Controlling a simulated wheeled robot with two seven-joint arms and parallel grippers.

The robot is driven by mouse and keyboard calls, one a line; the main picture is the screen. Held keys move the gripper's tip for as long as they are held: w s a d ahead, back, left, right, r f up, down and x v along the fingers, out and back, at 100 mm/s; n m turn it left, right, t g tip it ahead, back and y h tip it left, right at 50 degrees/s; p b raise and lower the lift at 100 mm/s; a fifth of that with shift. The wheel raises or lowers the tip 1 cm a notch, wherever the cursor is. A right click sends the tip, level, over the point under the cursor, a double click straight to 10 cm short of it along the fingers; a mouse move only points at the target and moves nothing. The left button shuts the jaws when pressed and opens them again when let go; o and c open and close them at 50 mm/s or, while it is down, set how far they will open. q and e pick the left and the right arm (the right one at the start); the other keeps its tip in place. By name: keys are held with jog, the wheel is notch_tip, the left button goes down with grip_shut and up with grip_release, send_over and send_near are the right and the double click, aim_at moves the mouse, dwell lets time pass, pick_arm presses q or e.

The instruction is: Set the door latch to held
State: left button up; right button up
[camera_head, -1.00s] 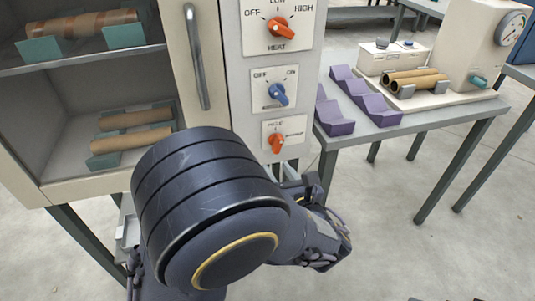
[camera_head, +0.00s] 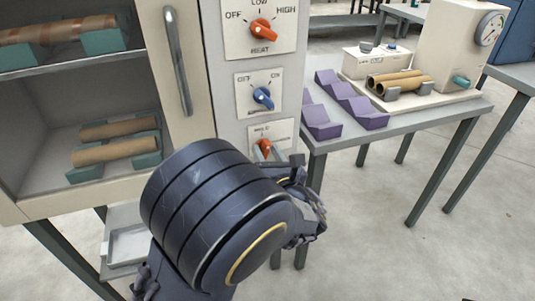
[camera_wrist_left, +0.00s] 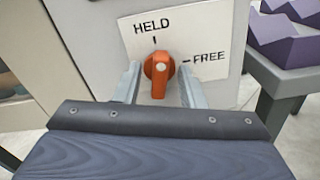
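The door latch knob (camera_wrist_left: 158,76) is orange, on a white plate (camera_wrist_left: 208,36) marked HELD at the top and FREE at the right. In the left wrist view its grip stands nearly upright, its upper end towards the HELD mark. The knob also shows in the head view (camera_head: 264,147), low on the oven's control panel, partly covered by my gripper. My left gripper (camera_wrist_left: 160,84) is open, with one finger on each side of the knob and a small gap on both sides. My right gripper is in neither view.
Above the latch are a blue knob (camera_head: 263,97) and an orange heat knob (camera_head: 263,30). The door handle (camera_head: 178,62) is left of the panel. Cardboard tubes lie on the oven shelves. A side table (camera_head: 420,119) with purple cradles (camera_head: 318,120) stands close on the right.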

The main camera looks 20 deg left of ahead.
pick_arm(q)
grip_shut()
jog(key=shift+n+b, duration=0.35)
jog(key=shift+n, duration=1.35)
grip_release()
jog(key=p+v, duration=0.1)
jog(key=v, duration=0.7)
